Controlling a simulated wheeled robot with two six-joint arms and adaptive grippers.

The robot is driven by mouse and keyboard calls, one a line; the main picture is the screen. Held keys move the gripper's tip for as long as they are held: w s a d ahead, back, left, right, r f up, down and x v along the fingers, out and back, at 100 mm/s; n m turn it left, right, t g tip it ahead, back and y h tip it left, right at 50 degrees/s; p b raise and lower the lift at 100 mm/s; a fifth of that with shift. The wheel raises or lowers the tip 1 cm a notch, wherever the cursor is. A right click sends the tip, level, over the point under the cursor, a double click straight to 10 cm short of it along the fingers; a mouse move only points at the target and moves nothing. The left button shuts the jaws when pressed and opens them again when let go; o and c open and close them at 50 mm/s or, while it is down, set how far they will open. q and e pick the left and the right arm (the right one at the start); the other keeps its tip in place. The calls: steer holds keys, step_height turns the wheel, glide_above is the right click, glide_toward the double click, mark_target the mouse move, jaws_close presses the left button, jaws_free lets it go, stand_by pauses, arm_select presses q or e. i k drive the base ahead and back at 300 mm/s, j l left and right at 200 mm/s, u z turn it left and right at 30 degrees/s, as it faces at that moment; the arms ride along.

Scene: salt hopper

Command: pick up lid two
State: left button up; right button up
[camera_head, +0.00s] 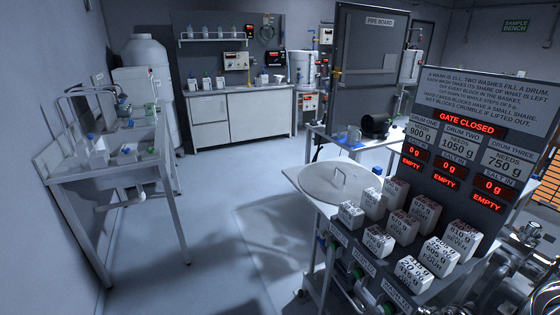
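A round, flat grey lid (326,189) with a raised bar handle lies near the middle of the camera_head view, beside the white blocks. No number on it can be read, so I cannot tell whether it is lid two. No gripper can be made out in this view. Nothing is seen touching the lid.
Several labelled white blocks (379,240) stand right of the lid, below a dark sign board (470,130) reading "GATE CLOSED". A table (372,143) with a jug and a black object is behind. A sink bench (120,165) stands left. The middle floor (225,200) is clear.

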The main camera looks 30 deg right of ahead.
mark_target(335, 183)
steer(key=i+j+z, duration=0.35)
steer(key=i+z, duration=0.15)
steer(key=i, duration=0.15)
steer(key=i+j+z, duration=1)
steer(key=j, duration=0.4)
steer(key=k+l, duration=0.05)
